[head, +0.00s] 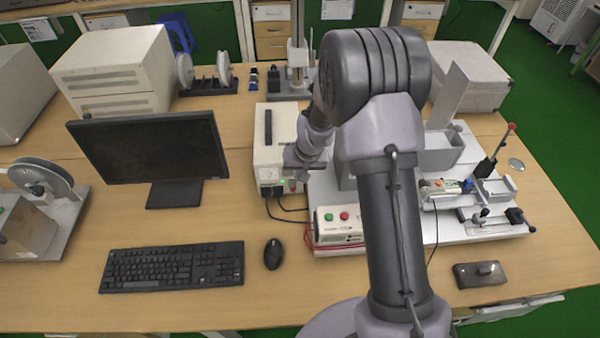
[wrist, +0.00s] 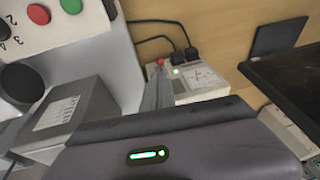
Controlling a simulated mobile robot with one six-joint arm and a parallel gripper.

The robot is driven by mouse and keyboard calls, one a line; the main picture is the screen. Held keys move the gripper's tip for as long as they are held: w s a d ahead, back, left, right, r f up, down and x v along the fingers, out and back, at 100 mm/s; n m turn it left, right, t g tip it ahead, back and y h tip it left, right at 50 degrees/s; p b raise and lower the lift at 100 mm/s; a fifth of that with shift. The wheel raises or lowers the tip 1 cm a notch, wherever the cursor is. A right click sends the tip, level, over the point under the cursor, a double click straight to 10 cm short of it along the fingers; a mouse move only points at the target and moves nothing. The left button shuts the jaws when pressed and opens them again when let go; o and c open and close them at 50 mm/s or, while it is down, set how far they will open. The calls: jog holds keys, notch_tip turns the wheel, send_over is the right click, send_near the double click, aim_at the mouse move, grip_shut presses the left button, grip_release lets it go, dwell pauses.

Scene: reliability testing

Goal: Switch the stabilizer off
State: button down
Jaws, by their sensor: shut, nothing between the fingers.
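The stabilizer (head: 268,135) is a cream box with a black handle on top, standing on the desk right of the monitor. Its front shows a meter, a lit green switch and a small red part. In the wrist view the stabilizer (wrist: 205,80) is at upper centre, with the green light lit and two black plugs at its edge. My gripper (head: 300,168) is at the front right of the stabilizer, partly covered by my arm. In the wrist view my gripper (wrist: 158,80) is shut and empty, its fingers close to the red part. I cannot tell whether they touch.
A control box (head: 339,224) with red and green buttons stands right of the stabilizer on the test rig's plate (head: 470,232). Black cables run from the stabilizer's front. The monitor (head: 150,148), keyboard (head: 172,266) and mouse (head: 273,253) are to the left.

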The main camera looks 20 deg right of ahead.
aim_at(293, 189)
jog(key=b+x, duration=0.1)
jog(key=x, duration=0.7)
jog(key=shift+w+f+b, duration=0.1)
jog(key=shift+f+b, duration=0.05)
jog(key=shift+b, duration=0.2)
